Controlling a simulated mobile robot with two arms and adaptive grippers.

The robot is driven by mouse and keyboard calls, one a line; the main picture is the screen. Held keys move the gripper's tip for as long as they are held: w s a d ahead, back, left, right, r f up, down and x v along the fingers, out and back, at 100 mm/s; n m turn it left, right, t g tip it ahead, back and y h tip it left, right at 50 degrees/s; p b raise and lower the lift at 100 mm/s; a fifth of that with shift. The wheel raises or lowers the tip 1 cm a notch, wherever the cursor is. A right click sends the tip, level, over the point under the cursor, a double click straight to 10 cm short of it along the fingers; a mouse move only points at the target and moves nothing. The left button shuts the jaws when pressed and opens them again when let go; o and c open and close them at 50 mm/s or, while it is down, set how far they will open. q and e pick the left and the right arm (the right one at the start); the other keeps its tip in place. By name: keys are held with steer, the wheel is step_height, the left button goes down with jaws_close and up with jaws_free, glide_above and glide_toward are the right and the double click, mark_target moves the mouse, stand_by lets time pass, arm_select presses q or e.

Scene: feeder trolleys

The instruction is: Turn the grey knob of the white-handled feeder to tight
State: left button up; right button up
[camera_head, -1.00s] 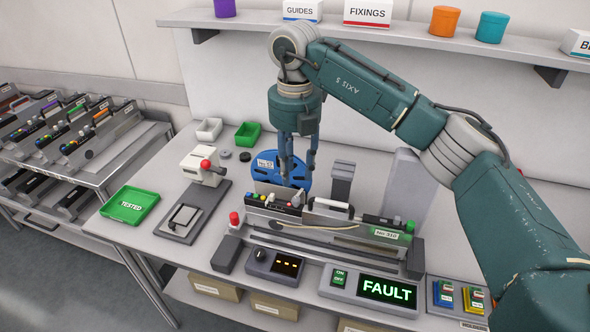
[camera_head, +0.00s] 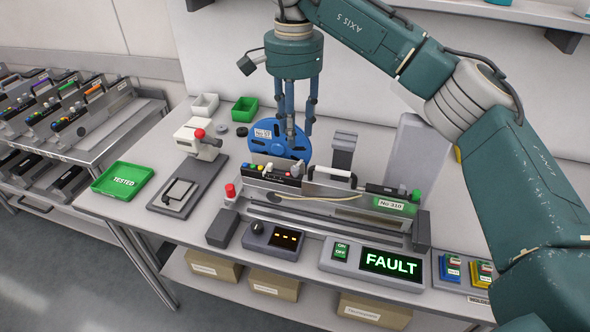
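The white-handled feeder lies in the bench fixture. Its white handle (camera_head: 331,173) stands up on its top edge, and a green end piece with the label "No 310" (camera_head: 396,207) is at its right. A small light-grey knob (camera_head: 296,170) is on top, left of the handle, by a row of coloured buttons. How tight it is cannot be read. My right gripper (camera_head: 298,138) has blue fingers pointing down, spread apart and empty. It hangs above the knob area, in front of a blue reel, apart from the feeder. My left gripper is not in view.
The blue reel (camera_head: 278,143) stands behind the feeder. A display reading FAULT (camera_head: 391,265) and a dial box (camera_head: 273,240) sit in front. A green TESTED tray (camera_head: 122,178) and a white press with a red knob (camera_head: 197,140) are at left. A feeder trolley (camera_head: 105,150) stands further left.

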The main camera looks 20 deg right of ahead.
mark_target(295, 167)
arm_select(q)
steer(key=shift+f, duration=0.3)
arm_select(e)
step_height(295, 167, down, 10)
steer(key=n, duration=1.1)
steer(key=shift+s+f, duration=0.1)
steer(key=shift+s, duration=0.05)
jaws_close()
